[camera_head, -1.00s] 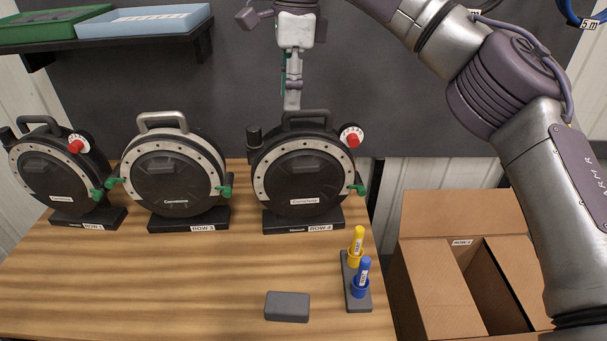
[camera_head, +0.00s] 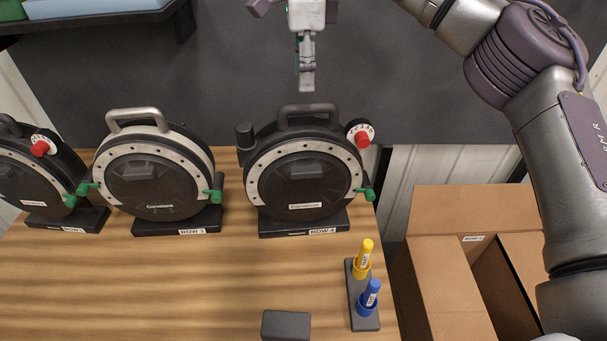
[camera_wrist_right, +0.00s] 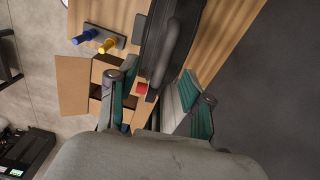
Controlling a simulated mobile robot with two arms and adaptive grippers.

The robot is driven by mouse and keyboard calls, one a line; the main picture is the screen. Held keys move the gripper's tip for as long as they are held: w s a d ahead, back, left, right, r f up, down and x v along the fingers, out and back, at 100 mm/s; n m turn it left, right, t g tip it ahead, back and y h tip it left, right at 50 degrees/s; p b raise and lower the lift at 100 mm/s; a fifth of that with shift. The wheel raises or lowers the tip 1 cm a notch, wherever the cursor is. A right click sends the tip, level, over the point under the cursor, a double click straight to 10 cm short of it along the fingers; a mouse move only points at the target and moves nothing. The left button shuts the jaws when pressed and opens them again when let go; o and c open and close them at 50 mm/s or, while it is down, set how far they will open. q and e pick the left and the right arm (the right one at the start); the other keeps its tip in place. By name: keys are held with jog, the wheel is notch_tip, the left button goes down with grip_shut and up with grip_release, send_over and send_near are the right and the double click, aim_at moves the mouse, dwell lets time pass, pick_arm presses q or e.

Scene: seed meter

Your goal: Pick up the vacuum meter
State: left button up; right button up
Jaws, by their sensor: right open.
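Three round black vacuum meters stand upright on the wooden table. The ROW 4 meter (camera_head: 304,180) is rightmost, with a black top handle (camera_head: 308,110), a red knob and a green lever. The ROW 3 meter (camera_head: 153,175) has a silver handle. A third meter (camera_head: 35,180) is cut off at the left edge. My right gripper (camera_head: 307,82) hangs above the ROW 4 handle, apart from it in the picture, open and empty. In the right wrist view, a black meter (camera_wrist_right: 175,40) lies beyond and between the spread fingers of this gripper (camera_wrist_right: 158,75). My left gripper is out of view.
A dark stand (camera_head: 362,300) holds a yellow tube (camera_head: 364,256) and a blue tube (camera_head: 371,294). A grey block (camera_head: 286,325) lies at the front. An open cardboard box (camera_head: 460,195) is right of the table. A shelf (camera_head: 185,22) is at upper left. The table's front left is clear.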

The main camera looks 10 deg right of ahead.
aim_at(304, 107)
notch_tip(304, 107, down, 3)
jog(key=shift+r, duration=0.2)
jog(key=shift+w+d+f, duration=0.1)
jog(key=shift+w+f, duration=0.1)
jog(key=shift+f, duration=0.1)
jog(key=f+p, duration=0.2)
jog(key=p, duration=0.1)
jog(key=shift+w+f, duration=0.2)
jog(key=shift+f, duration=0.1)
notch_tip(304, 107, down, 2)
jog(key=shift+f, duration=0.3)
grip_shut()
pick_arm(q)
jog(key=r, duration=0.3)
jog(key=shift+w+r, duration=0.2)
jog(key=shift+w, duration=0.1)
